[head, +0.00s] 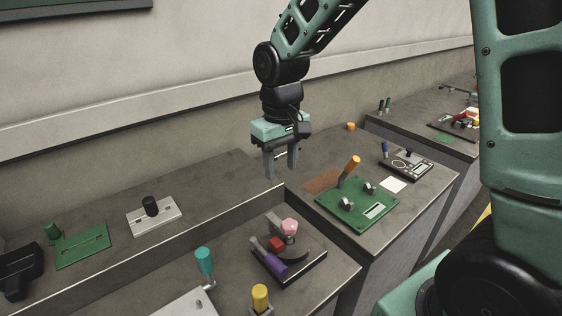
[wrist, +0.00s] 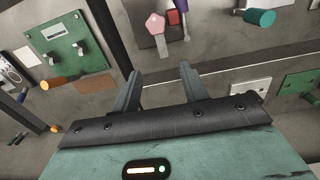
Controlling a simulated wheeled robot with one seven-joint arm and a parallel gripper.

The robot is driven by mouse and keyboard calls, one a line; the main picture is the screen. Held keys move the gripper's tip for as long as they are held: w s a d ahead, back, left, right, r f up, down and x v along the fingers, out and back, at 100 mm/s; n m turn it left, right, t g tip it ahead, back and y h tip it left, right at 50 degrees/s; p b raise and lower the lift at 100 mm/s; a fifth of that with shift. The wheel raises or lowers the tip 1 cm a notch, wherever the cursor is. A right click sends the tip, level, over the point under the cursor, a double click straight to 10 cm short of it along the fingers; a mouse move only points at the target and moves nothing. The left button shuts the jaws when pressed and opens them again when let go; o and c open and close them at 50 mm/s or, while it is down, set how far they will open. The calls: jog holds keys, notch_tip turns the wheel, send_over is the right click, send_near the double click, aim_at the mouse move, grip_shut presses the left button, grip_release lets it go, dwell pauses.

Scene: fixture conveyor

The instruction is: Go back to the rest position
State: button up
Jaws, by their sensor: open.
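My gripper (head: 280,164) hangs fingers down above the counter in the head view, near the divider between two work surfaces. Its two grey fingers are apart and nothing is between them. The fingers also show apart and empty in the wrist view (wrist: 158,82). My arm reaches down to it from the top of the head view. No rest position is marked in either view.
Right of the gripper is a green board (head: 357,207) with an orange handle. Below is a dark tray (head: 312,267) with a purple handle and pink knob. A teal knob (head: 204,261) and yellow knob (head: 261,297) stand in front. A white plate (head: 170,217) lies left.

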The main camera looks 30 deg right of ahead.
jog(key=shift+r, duration=0.4)
